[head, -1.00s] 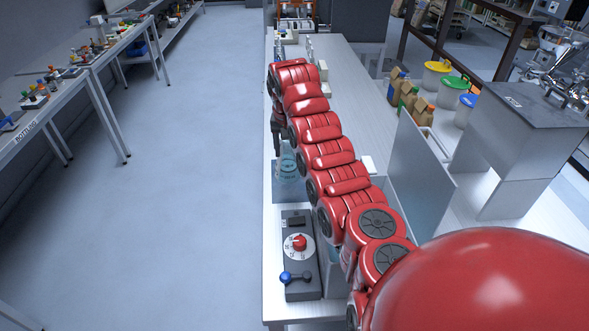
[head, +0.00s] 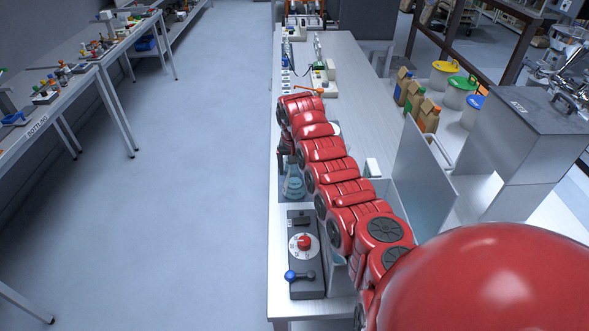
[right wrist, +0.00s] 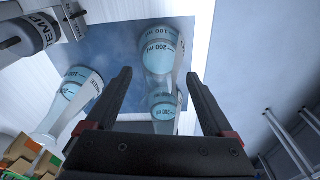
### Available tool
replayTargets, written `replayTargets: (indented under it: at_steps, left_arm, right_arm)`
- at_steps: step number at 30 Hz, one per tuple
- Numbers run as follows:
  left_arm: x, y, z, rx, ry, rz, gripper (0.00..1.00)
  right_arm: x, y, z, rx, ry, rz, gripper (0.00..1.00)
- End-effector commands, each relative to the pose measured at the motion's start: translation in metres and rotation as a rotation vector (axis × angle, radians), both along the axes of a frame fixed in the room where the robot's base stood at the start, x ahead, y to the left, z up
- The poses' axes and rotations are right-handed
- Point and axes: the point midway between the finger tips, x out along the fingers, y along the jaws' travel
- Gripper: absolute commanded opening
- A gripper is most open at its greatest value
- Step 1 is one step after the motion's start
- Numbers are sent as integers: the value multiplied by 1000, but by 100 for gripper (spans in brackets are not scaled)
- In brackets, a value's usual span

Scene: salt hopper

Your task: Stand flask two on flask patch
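My right gripper (right wrist: 158,78) is open, its two dark fingers apart on either side of a clear flask (right wrist: 160,55) marked 200 ml, with gaps visible between fingers and glass. A second blue-tinted band lies lower between the fingers; I cannot tell whether it is another flask. Another flask (right wrist: 65,100) stands to the left, its lettering only partly readable as "REE". A blue-grey square (right wrist: 110,45) lies under the flasks; I cannot tell if it is the flask patch. In the head view one flask (head: 293,182) shows beside my red arm, which hides much there. My left gripper is out of view.
A grey device with a red dial (head: 304,242) and a blue-knobbed lever stands at the bench's near end. The far bench (head: 345,65) has free surface. A grey cylinder lettered "EMP" (right wrist: 35,32) is upper left.

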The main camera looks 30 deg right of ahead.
Motion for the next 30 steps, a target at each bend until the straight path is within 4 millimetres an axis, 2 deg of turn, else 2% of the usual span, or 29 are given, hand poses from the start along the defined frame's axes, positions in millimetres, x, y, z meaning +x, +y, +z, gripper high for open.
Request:
replayTargets:
  at_steps: [10,14,17,23,27,30]
  left_arm:
    - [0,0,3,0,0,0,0]
    - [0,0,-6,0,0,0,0]
    - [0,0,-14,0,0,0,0]
    - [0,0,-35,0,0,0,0]
    - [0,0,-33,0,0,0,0]
    - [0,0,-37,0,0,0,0]
  right_arm:
    - [0,0,4,1,1,0,90]
    - [0,1,11,0,-4,0,90]
    - [-1,2,24,0,-5,1,90]
    - [-5,6,70,-3,-6,2,90]
    - [-8,6,96,0,-4,0,90]
    - [-9,8,105,-1,1,0,90]
